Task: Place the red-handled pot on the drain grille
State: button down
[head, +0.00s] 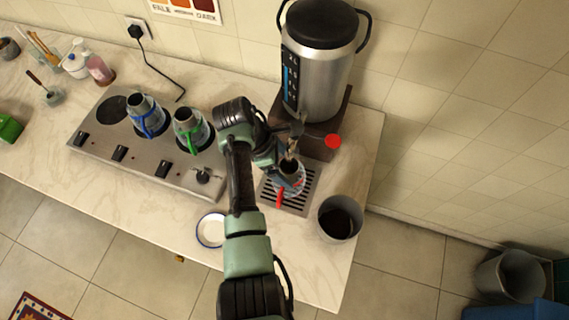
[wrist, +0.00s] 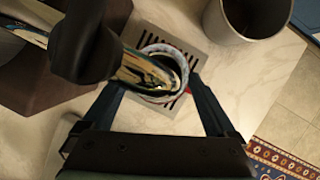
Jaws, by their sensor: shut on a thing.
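The red-handled pot (head: 291,182) is over the drain grille (head: 308,196), under the samovar's tap. Its red handle points toward the front. My gripper (head: 284,166) is shut on the pot. In the wrist view the pot's round rim (wrist: 151,49) shows between my two fingers, with the slotted grille (wrist: 198,35) beneath. The chrome tap spout (wrist: 135,68) covers part of the pot's opening. I cannot tell whether the pot's base touches the grille.
A grey bin (head: 340,218) stands right of the grille. A white saucer (head: 211,230) lies left. Blue-handled (head: 147,118) and green-handled (head: 192,132) pots stand on the hotplate (head: 105,140).

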jog(key=shift+f, duration=0.15)
jog(key=shift+f, duration=0.1)
grip_release()
jog(key=v, duration=1.2)
jog(key=shift+b, duration=0.4)
